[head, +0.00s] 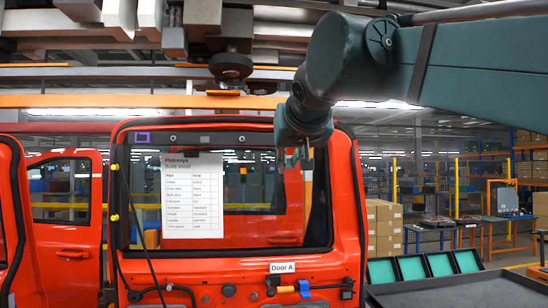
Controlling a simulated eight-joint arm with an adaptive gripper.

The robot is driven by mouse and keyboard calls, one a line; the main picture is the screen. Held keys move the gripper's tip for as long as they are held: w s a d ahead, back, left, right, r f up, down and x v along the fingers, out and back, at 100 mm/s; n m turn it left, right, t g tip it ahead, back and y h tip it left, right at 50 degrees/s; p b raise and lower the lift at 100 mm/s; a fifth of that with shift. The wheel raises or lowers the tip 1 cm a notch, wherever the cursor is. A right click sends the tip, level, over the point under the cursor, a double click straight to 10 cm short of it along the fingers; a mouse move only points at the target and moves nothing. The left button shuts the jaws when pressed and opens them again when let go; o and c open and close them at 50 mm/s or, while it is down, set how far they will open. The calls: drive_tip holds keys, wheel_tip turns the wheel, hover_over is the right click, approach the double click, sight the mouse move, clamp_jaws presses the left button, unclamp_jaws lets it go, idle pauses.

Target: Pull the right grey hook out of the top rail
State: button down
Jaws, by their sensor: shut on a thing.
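The red door marked Door A (282,267) hangs in the middle of the head view. Its dark top rail (225,138) runs above the window opening. My gripper (298,157) is at the right end of this rail, in front of the window's upper right corner. It points down and is shut on a small grey thing, which by its place is the right grey hook. The hook is mostly hidden by my gripper, so I cannot tell how far it sits in the rail.
A printed sheet (192,198) hangs in the window opening. A dark cable (139,232) runs down the door's left side. Another red door (62,205) stands at the left. A dark table (455,292) with green-lined trays (412,267) is at the lower right. Overhead beams are close above.

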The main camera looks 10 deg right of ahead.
drive_tip(key=s+f+b, duration=0.1)
drive_tip(key=s+f, duration=0.3)
drive_tip(key=shift+s+f, duration=0.3)
drive_tip(key=shift+f, duration=0.05)
idle(0.3)
drive_tip(key=shift+f, duration=0.1)
